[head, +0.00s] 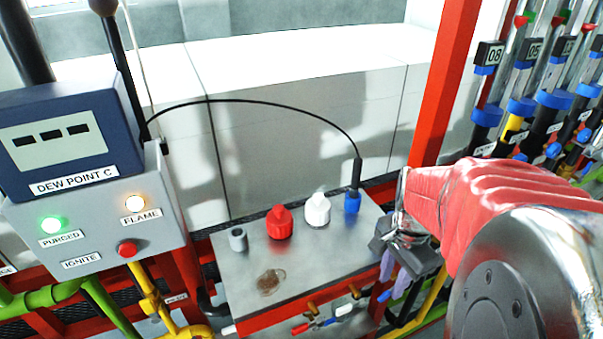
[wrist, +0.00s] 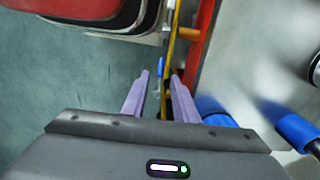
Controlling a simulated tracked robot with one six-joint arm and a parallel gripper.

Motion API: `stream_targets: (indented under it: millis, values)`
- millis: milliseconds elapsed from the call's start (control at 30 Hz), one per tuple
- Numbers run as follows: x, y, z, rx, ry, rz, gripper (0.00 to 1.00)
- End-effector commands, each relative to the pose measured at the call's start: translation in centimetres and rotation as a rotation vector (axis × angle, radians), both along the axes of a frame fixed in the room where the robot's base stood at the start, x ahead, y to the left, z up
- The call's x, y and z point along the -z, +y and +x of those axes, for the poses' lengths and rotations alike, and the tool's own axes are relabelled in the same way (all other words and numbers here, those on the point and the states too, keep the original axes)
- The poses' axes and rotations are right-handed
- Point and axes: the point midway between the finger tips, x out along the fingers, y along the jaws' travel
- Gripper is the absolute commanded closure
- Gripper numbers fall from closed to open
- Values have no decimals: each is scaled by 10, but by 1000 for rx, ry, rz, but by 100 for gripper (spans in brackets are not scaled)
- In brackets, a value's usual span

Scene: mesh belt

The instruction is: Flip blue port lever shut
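My gripper (head: 394,278) points down just off the right edge of the steel panel top. In the wrist view its two lilac fingers (wrist: 160,76) stand apart with a gap between them. A small blue lever (wrist: 161,68) shows in line with this gap, beyond the fingertips; I see no contact. In the head view a blue lever end (head: 384,296) shows beside the fingers, at the panel's right front corner, mostly hidden. The blue port (head: 352,202) on the panel top holds a black hose plug (head: 357,172). The lever's exact angle is hard to tell.
The panel top (head: 255,262) also carries a red cap (head: 279,223), a white cap (head: 317,210) and a grey port (head: 238,240). A red lever (head: 301,328) and a white lever (head: 344,310) sit on the front. A yellow pipe (head: 427,300) and red post (head: 443,85) stand close by.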

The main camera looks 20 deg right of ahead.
Motion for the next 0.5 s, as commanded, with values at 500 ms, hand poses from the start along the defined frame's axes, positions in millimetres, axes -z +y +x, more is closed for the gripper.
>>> stream_targets:
  millis: [500]
  values:
    - [21, 0, 0, 0, 0, 0, 73]
